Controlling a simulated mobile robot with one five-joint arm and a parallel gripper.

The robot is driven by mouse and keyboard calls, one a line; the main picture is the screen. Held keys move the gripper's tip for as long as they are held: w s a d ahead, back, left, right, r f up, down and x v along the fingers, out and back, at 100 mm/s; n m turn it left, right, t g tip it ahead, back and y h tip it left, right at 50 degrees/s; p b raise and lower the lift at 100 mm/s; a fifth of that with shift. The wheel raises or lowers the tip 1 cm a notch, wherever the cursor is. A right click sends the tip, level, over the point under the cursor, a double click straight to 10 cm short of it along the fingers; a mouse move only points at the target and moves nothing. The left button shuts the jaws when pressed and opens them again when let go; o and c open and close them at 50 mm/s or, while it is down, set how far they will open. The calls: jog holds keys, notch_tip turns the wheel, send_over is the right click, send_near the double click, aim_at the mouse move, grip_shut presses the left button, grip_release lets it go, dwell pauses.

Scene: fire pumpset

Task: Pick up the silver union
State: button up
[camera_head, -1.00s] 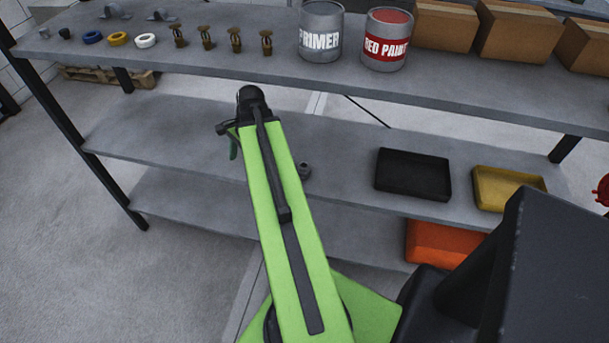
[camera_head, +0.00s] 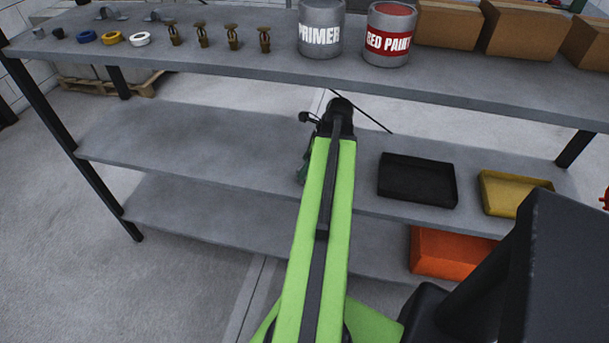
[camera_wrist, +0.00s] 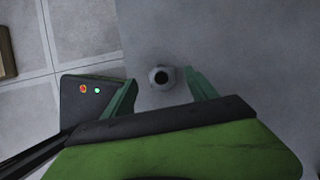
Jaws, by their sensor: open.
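The silver union (camera_wrist: 161,77) shows in the wrist view as a small grey ring with a dark hole, lying on a grey shelf. My gripper (camera_wrist: 162,82) is open, with one green finger on each side of the union and a gap to both. I cannot tell how high the fingers are above the shelf. In the head view my gripper (camera_head: 303,165) is over the middle shelf (camera_head: 190,145), partly hidden by my arm. The union is hidden behind my arm there.
A black tray (camera_head: 417,182) and a yellow tray (camera_head: 508,193) stand to the right on the middle shelf. An orange bin (camera_head: 447,252) is below. The top shelf (camera_head: 230,68) holds paint cans, tape rolls, sprinkler heads and boxes. The middle shelf is clear on the left.

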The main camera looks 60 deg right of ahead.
jog(key=b+x, duration=0.2)
jog(key=x, duration=0.1)
jog(key=b+x, duration=0.1)
jog(key=shift+s+d+f+b, duration=0.1)
jog(key=shift+d+f+b, duration=0.1)
jog(key=shift+f+b, duration=0.2)
jog(key=shift+r, duration=0.1)
jog(key=shift+c, duration=0.2)
grip_shut()
